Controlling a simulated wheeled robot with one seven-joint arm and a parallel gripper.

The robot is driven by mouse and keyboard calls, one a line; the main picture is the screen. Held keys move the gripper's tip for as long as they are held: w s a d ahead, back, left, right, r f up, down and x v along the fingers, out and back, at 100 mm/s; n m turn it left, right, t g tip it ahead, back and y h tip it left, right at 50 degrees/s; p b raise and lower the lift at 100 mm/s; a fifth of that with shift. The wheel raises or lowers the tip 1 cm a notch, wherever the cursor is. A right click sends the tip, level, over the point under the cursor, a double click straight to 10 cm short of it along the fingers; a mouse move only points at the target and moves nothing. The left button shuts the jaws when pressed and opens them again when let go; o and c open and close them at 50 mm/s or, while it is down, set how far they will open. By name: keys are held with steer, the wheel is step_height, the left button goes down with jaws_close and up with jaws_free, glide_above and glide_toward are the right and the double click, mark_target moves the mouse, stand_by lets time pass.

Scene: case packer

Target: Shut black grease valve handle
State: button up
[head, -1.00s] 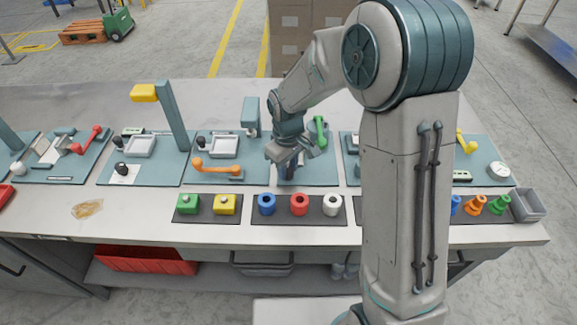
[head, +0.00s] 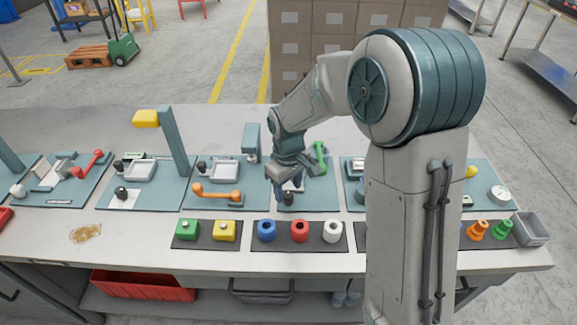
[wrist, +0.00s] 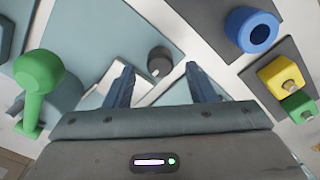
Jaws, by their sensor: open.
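A round black knob (wrist: 160,60), apparently the grease valve handle, stands beside a white plate on a teal panel in the wrist view. It lies ahead of and between the fingertips of my gripper (wrist: 161,75), with clear gaps on both sides. My gripper is open and empty. In the head view my gripper (head: 288,180) hangs over the same panel, fingers down. A dark shape under it there may be the knob or a finger. No label on the knob can be read.
A green handle (wrist: 38,75) rises left of my gripper, also seen in the head view (head: 320,156). An orange handle (head: 218,194) is on the panel to the left. Blue (head: 266,230), red (head: 299,231) and white (head: 333,231) rings stand in front.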

mark_target(288, 194)
step_height(288, 194, up, 12)
steer(key=shift+f, duration=0.2)
stand_by(0.4)
